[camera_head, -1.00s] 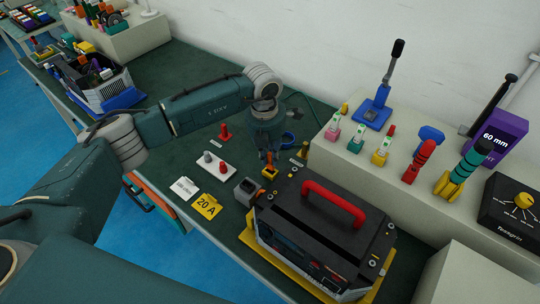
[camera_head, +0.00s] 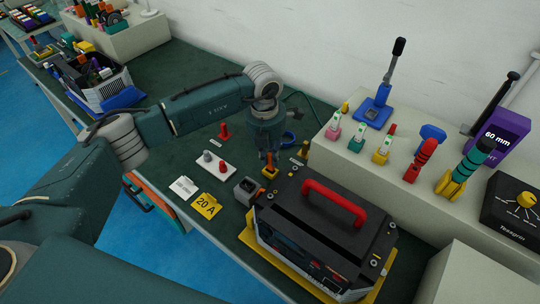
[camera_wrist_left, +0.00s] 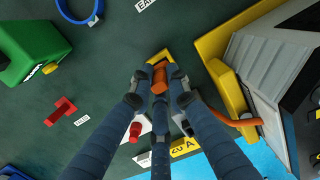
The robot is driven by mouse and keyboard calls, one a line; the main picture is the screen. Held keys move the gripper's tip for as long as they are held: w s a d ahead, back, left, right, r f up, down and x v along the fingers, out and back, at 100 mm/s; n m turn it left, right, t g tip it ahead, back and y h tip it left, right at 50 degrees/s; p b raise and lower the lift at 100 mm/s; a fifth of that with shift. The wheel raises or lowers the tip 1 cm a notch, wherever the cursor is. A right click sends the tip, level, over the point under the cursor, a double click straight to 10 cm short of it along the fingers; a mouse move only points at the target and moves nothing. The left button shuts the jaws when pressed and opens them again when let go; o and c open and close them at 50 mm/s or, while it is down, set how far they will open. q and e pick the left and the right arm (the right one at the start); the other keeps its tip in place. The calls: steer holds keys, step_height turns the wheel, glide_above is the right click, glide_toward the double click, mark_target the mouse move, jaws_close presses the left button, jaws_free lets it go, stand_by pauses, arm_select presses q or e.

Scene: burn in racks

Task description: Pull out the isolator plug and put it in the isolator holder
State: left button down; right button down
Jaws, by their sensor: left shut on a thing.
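My left gripper (camera_head: 268,156) points down over the bench. In the left wrist view its fingers (camera_wrist_left: 160,80) are shut on an orange plug-like piece (camera_wrist_left: 159,74), which I take to be the isolator plug. An orange part (camera_head: 270,171) shows just below the gripper in the head view. A yellow base (camera_wrist_left: 158,57) lies at the piece; whether the piece is seated in it or clear of it I cannot tell. I cannot tell which part is the isolator holder. My right gripper is not in view.
A black instrument with a red handle (camera_head: 334,203) stands close to the right on a yellow tray (camera_head: 247,238). A white plate (camera_head: 210,174) with red and grey knobs and a yellow 20 A card (camera_head: 206,206) lie nearby. A red piece (camera_head: 225,132) stands behind.

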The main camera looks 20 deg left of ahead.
arm_select(q)
steer(key=shift+f+b, duration=0.8)
steer(key=shift+f, duration=0.2)
steer(key=c, duration=1.6)
jaws_free()
steer(key=shift+r, duration=0.1)
steer(key=r, duration=0.8)
steer(key=s+r, duration=0.1)
steer(key=r, duration=0.2)
steer(key=shift+a+r, duration=0.3)
steer(key=shift+r, duration=0.1)
